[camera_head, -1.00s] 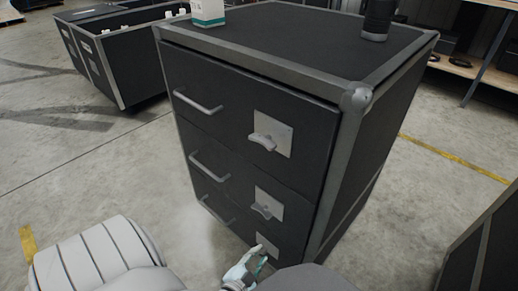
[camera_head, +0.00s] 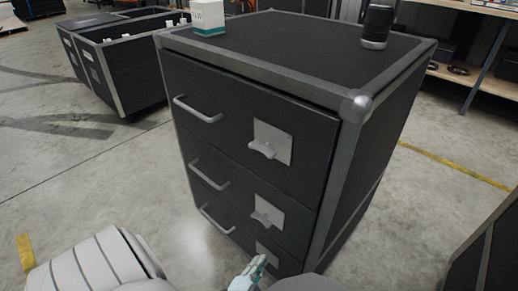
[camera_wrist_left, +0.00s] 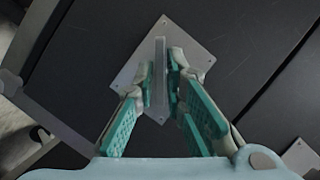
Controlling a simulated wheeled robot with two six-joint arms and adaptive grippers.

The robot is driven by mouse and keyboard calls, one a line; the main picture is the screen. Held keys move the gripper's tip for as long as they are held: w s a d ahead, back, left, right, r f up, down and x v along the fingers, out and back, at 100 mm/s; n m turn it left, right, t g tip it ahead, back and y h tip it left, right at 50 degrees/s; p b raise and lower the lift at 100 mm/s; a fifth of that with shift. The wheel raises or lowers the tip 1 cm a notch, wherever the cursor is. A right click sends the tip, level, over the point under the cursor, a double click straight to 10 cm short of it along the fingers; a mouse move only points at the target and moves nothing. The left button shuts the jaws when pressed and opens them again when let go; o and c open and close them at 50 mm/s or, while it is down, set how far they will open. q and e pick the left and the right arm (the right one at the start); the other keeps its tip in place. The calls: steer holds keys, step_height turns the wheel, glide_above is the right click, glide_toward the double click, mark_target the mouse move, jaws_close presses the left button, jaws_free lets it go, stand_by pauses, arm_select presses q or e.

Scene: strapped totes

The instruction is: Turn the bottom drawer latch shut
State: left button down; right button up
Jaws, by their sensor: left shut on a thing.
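The bottom drawer latch is a pale handle (camera_wrist_left: 160,78) on a square metal plate (camera_wrist_left: 190,45), on the dark bottom drawer front. In the wrist view my left gripper (camera_wrist_left: 161,85) is shut on this handle, one finger on each side. The handle lies upright in that picture, along the plate's diagonal. In the head view my left gripper (camera_head: 259,262) is at the bottom plate (camera_head: 270,250) and hides most of its handle. The bottom drawer (camera_head: 237,237) looks flush with the drawers above. My right gripper is not in view.
The cabinet's middle latch (camera_head: 266,217) and top latch (camera_head: 263,150) are above, with bar handles to their left. A white box (camera_head: 208,17) and a black cylinder (camera_head: 376,27) stand on top. Open totes (camera_head: 120,50) stand behind left. Another dark case (camera_head: 490,250) is at right.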

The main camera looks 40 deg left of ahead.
arm_select(q)
steer(key=shift+m, duration=0.5)
steer(key=c, duration=1.8)
jaws_free()
steer(key=shift+o, duration=0.2)
steer(key=shift+s, duration=0.1)
steer(key=v, duration=0.7)
steer(key=shift+d, duration=0.25)
steer(key=shift+s+f, duration=0.1)
steer(key=shift+s, duration=0.05)
